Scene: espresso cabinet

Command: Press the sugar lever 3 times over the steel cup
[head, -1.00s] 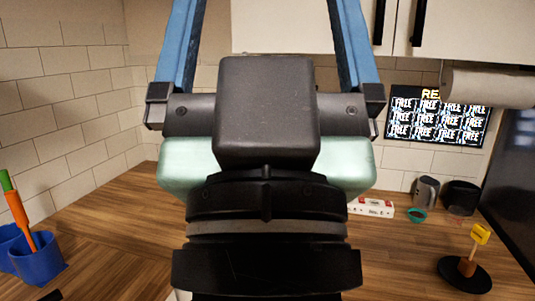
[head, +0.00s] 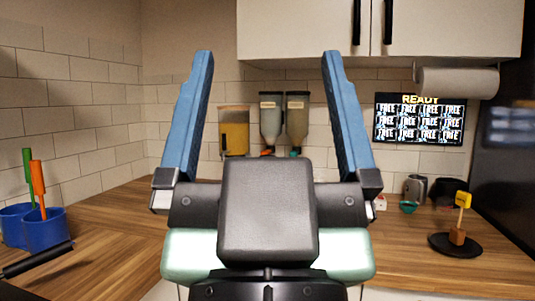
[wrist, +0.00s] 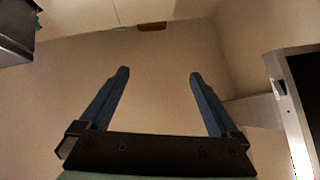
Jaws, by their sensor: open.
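My gripper (head: 268,55) is open and empty, its two blue fingers pointing up in the head view. It also shows in the wrist view (wrist: 158,72), with nothing between the fingers. Two wall dispensers, a left one (head: 271,112) and a right one (head: 297,112), show between the fingers, farther back. Small orange and teal parts show at their lower ends. I cannot read their labels or tell which one holds sugar. A grey metallic vessel (head: 415,187) stands at the back right of the counter; I cannot tell if it is the steel cup.
A yellow-fronted box (head: 234,132) hangs left of the dispensers. A teal bowl (head: 408,207) and a black round base (head: 455,245) stand on the right of the counter (head: 400,265). Blue cups (head: 42,228) stand at left. White cabinets (head: 300,25) hang above.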

